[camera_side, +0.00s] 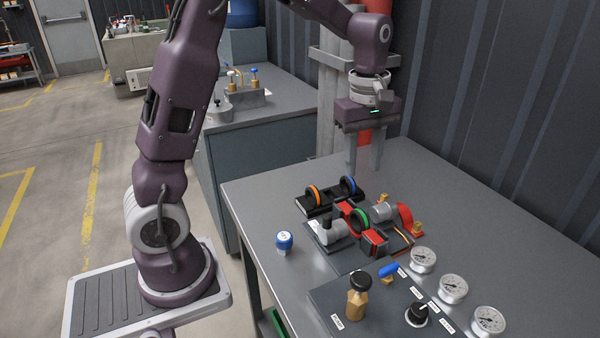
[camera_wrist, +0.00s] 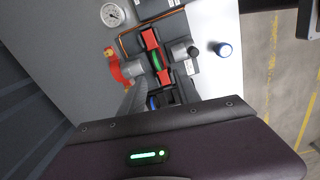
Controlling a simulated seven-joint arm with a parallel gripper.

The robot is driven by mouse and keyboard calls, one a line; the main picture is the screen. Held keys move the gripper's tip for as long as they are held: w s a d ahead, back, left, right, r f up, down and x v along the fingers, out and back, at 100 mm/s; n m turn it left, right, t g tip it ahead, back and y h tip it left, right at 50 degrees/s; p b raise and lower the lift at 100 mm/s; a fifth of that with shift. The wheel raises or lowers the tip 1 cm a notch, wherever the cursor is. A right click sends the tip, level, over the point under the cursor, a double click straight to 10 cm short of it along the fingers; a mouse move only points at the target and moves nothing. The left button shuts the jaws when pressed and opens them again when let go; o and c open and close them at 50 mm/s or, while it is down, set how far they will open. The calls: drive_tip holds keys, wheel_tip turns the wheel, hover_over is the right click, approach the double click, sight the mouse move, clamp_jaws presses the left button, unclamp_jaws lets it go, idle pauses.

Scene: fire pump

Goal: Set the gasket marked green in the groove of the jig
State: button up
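The green gasket (camera_side: 362,216) stands upright between two red blocks of the jig (camera_side: 375,241), with grey pipe pieces on either side. It also shows in the wrist view (camera_wrist: 158,63), between the red blocks. I cannot tell how fully it sits in the groove. My gripper (camera_side: 364,168) is above the table behind the black rack, with its fingers pointing down. The fingers are apart and nothing shows between them. In the wrist view one grey finger (camera_wrist: 132,97) shows near the rack; the other is hidden.
A black rack (camera_side: 312,207) behind the jig holds an orange gasket (camera_side: 314,194) and a blue gasket (camera_side: 348,185). A blue-capped piece (camera_side: 284,241) stands left. A panel with gauges (camera_side: 452,288), a brass valve (camera_side: 357,297) and a knob is in front. The table's right side is clear.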

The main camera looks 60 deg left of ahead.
drive_tip(key=s+d+r+m+t, duration=0.2)
drive_tip(key=s+d+r+m, duration=0.2)
drive_tip(key=s+r+m, duration=0.4)
drive_tip(key=s+d+f+m+t, duration=0.1)
drive_tip(key=s+m, duration=0.3)
drive_tip(key=s, duration=0.3)
drive_tip(key=s+d+m+t, duration=0.1)
drive_tip(key=s+m, duration=0.3)
drive_tip(key=s, duration=0.4)
drive_tip(key=shift+s+d+f+m+t, duration=0.15)
drive_tip(key=shift+d+f+m+t, duration=0.15)
drive_tip(key=shift+f+t, duration=0.15)
